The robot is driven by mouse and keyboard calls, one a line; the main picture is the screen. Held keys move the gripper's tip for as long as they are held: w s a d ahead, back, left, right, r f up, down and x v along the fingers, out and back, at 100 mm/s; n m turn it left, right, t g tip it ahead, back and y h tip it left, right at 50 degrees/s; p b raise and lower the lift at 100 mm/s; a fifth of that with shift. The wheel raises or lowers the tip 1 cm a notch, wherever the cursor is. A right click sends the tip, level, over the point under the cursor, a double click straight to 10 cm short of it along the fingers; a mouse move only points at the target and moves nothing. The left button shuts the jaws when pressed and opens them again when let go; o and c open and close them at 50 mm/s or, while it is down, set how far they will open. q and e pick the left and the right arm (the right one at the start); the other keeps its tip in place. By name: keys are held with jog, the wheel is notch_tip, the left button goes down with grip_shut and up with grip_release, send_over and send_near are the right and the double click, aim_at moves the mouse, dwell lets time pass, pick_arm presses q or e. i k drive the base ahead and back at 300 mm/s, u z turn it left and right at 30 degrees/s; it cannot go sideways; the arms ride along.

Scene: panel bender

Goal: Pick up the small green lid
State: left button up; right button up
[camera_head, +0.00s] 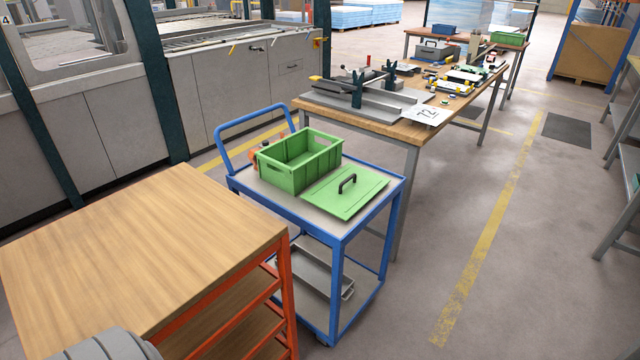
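The small green lid (326,197) lies flat on the top shelf of a blue cart (339,232), with a black handle (347,183) standing up from its middle. A green open crate (290,177) stands on the same shelf, just left of and behind the lid. The crate looks empty as far as I can see inside. Neither of my grippers shows in the head view. A grey rounded part at the bottom left edge appears to be part of my own body.
A wooden-topped orange shelf unit (135,245) stands close in front on the left, beside the cart. A workbench (385,125) with tools and a paper sign stands behind the cart. A grey tray (312,270) sits on the lower shelf.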

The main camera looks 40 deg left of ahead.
aim_at(343, 193)
jog(key=i, duration=1.1)
jog(key=u, duration=0.05)
